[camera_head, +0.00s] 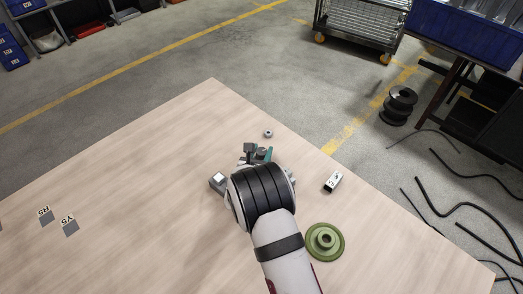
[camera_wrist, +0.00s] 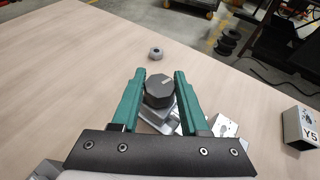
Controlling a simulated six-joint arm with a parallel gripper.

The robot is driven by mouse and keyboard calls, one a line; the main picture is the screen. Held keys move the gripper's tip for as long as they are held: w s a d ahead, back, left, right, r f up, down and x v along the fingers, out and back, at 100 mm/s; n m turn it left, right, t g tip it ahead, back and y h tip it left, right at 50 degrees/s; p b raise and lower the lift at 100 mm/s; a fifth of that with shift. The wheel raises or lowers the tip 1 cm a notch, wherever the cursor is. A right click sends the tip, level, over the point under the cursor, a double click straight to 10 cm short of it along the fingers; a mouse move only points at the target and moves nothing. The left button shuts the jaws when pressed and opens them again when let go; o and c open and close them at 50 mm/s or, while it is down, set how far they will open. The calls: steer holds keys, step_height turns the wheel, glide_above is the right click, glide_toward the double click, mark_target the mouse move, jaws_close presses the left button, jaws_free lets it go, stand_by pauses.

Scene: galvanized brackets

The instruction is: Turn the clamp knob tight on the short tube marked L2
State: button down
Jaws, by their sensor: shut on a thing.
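My gripper (camera_wrist: 160,75) has its two teal fingers on either side of a dark grey many-sided knob (camera_wrist: 159,91), shut on it. The knob sits on top of a silver metal clamp or bracket (camera_wrist: 155,118), partly hidden by the fingers and the dark gripper body. In the head view my gripper (camera_head: 262,153) is mostly covered by my wrist, and only bits of teal and grey show beyond it. I cannot read an L2 mark in either view, and the tube under the knob is hidden.
A small round nut (camera_wrist: 155,53) lies beyond the knob. A metal tube piece marked Y5 (camera_wrist: 300,128) lies to the right. A green flanged wheel (camera_head: 325,242) lies right of my arm, and a silver block (camera_head: 218,181) to its left. The left table is mostly clear.

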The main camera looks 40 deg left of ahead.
steer(key=shift+m+h, duration=0.3)
steer(key=m+t+h, duration=0.1)
steer(key=m+h, duration=0.1)
steer(key=h, duration=0.1)
steer(key=shift+m, duration=0.4)
steer(key=shift+m+t+h, duration=0.4)
steer(key=shift+m+h, duration=1.7)
steer(key=shift+h, duration=0.4)
steer(key=shift+h, duration=0.3)
steer(key=shift+c, duration=2.1)
jaws_free()
steer(key=v, duration=1.6)
steer(key=shift+d, duration=0.15)
